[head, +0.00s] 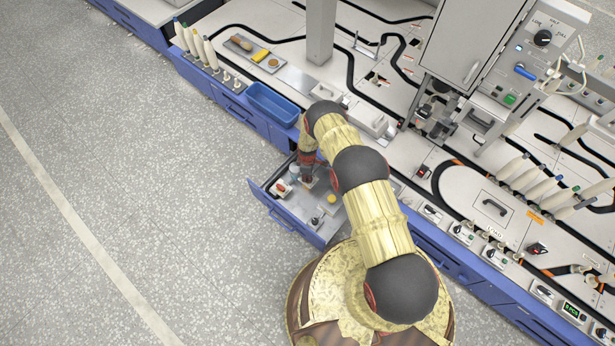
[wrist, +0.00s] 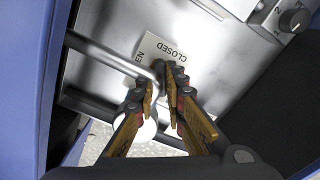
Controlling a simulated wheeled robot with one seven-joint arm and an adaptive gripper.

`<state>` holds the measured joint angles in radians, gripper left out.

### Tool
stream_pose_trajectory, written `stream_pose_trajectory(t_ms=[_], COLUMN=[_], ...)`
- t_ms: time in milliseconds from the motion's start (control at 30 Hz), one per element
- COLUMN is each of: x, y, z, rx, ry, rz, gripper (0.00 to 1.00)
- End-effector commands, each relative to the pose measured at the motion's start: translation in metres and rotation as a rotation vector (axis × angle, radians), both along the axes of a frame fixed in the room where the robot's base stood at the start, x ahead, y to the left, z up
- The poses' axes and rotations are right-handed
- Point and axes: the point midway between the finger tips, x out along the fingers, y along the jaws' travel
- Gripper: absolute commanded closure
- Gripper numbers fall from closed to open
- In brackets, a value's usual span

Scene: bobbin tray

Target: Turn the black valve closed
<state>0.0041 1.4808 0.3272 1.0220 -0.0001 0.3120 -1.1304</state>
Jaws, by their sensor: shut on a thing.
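My gripper (wrist: 162,76) is shut at the plate marked CLOSED (wrist: 168,50) in the wrist view. The black valve is mostly hidden between and behind the fingertips, so its angle cannot be made out. Part of a second word, ending in "EN", shows left of the fingertips. A grey metal bar or pipe (wrist: 105,53) runs from the left to the fingertips. In the head view my gripper (head: 308,179) reaches down into the open drawer (head: 264,196); my arm hides part of the drawer, and the valve cannot be made out there.
The drawer also holds a red part (head: 281,187) and a yellow part (head: 331,198). A black numbered dial (wrist: 293,19) is at the wrist view's upper right. A blue bin (head: 272,104) stands on the bench behind the drawer. Open floor lies to the left.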

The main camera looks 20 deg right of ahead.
Motion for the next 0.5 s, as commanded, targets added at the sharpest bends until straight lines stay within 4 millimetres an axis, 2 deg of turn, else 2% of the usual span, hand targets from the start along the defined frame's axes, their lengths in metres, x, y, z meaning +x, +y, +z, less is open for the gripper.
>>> stream_pose_trajectory(t_ms=[500], x=[0.0003], y=[0.0002], z=[-0.0001], rx=[-0.001], ry=[-0.001], rz=[-0.415], gripper=[1.00])
